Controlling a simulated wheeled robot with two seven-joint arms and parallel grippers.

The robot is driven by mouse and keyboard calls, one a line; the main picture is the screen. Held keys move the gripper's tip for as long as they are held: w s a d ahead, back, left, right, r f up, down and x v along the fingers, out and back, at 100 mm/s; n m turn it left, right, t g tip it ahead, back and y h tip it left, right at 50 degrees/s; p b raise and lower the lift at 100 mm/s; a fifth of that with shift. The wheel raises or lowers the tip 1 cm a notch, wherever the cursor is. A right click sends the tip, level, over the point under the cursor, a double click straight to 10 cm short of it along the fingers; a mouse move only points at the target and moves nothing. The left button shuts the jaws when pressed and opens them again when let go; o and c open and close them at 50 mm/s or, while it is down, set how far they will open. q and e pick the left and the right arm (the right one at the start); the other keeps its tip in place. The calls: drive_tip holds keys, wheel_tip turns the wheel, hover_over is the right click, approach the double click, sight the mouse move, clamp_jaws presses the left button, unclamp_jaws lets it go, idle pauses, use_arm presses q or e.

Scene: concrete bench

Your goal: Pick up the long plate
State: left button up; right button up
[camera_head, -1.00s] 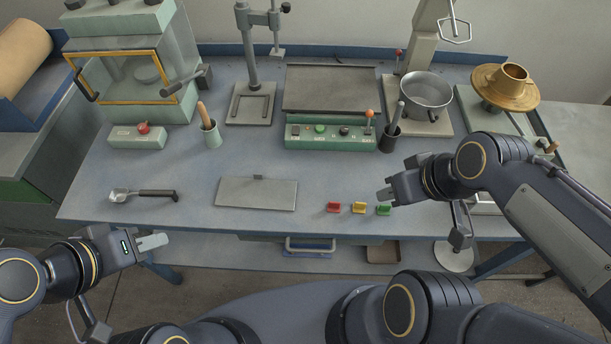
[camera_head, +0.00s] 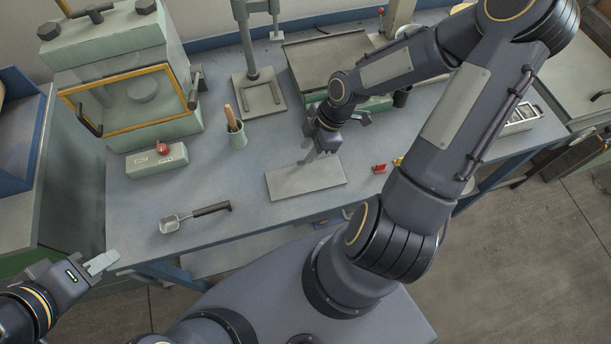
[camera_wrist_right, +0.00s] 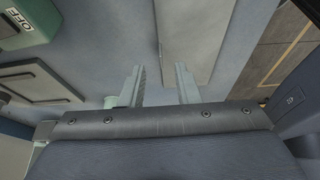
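The long plate is a flat, pale grey rectangle (camera_head: 318,182) lying near the front edge of the bench in the head view. It also shows at the top of the right wrist view (camera_wrist_right: 196,30). My right gripper (camera_head: 314,160) is at its back edge, pointing down.
A scoop (camera_head: 184,218) lies left of the plate. A pot with a wooden handle (camera_head: 237,136) and a switch box (camera_head: 150,160) stand behind it. A stand (camera_head: 259,98) is behind.

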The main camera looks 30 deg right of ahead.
sight(305, 176)
drive_tip(key=x, duration=0.4)
drive_tip(key=shift+a, duration=0.15)
drive_tip(key=shift+r, duration=0.1)
clamp_jaws()
idle(1.1)
